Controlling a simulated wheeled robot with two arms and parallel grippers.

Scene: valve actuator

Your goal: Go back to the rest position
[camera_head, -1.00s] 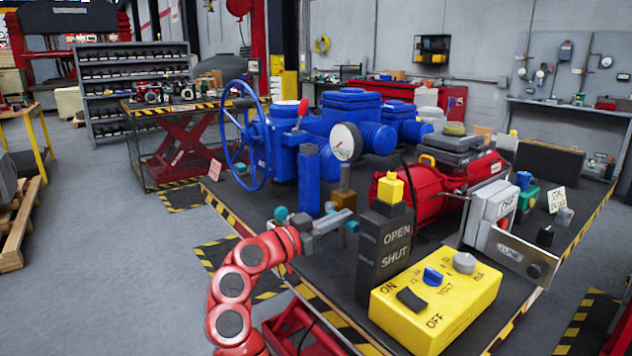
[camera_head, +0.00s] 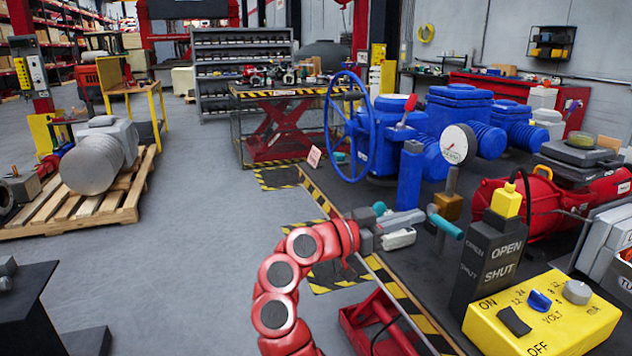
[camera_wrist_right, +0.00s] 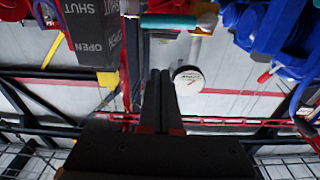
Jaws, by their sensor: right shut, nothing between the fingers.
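My right gripper (camera_head: 408,228) is at the end of the red arm, over the near left edge of the workbench (camera_head: 345,190). In the right wrist view, the two dark fingers (camera_wrist_right: 160,78) are together with nothing between them. A teal-ended handle (camera_head: 446,222) is just right of the fingertips, by a brass block (camera_head: 447,207); I cannot tell if they touch. The grey OPEN/SHUT box (camera_head: 487,262) with a yellow top is further right and shows upside down in the wrist view (camera_wrist_right: 97,40). My left gripper is not in view.
A blue valve with handwheel (camera_head: 350,125) and white gauge (camera_head: 458,144) stands behind. A yellow control box (camera_head: 545,318) is at front right. A pallet (camera_head: 125,205) with a grey part is left. The grey floor (camera_head: 190,260) between pallet and bench is clear.

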